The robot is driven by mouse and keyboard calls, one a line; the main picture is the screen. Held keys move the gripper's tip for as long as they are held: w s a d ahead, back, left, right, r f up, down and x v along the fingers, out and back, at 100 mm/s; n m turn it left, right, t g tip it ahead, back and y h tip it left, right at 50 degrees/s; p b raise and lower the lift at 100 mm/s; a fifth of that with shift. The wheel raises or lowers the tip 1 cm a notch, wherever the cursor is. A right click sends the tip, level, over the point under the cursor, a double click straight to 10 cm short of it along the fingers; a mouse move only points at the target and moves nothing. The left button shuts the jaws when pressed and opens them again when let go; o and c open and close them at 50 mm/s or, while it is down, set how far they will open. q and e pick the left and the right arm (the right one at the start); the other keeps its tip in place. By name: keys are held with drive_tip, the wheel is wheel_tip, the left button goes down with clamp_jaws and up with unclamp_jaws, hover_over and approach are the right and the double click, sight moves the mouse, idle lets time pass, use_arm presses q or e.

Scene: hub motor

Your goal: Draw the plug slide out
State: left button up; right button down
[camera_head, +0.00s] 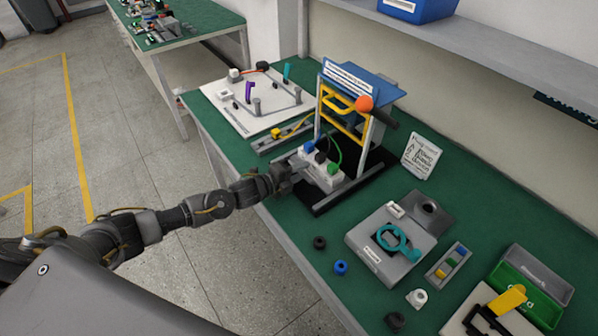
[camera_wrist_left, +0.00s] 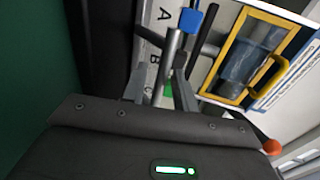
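The plug slide (camera_head: 322,172) is a pale block on the black base of the yellow-framed stand, with blue, black and green plugs on top. In the left wrist view the pale block (camera_wrist_left: 152,48) shows the letters A and B and a blue plug (camera_wrist_left: 191,20). My left gripper (camera_head: 290,172) is at the slide's left end. In the wrist view its fingers (camera_wrist_left: 163,84) stand apart, with a grey metal bar (camera_wrist_left: 172,55) lying between or just beyond their tips. I cannot tell whether they touch it. My right gripper is out of view.
The yellow-framed stand (camera_head: 343,112) with an orange knob (camera_head: 364,103) rises behind the slide. A white board with pegs (camera_head: 243,118) lies beyond. A grey fixture with a teal ring (camera_head: 393,240) and loose rings, including a blue one (camera_head: 341,267), lie nearer on the green bench.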

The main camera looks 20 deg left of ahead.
use_arm(q)
drive_tip(key=b+v, duration=0.2)
drive_tip(key=v, duration=0.8)
drive_tip(key=shift+f, duration=0.2)
drive_tip(key=shift+s+a+r, duration=0.2)
drive_tip(key=shift+s, duration=0.2)
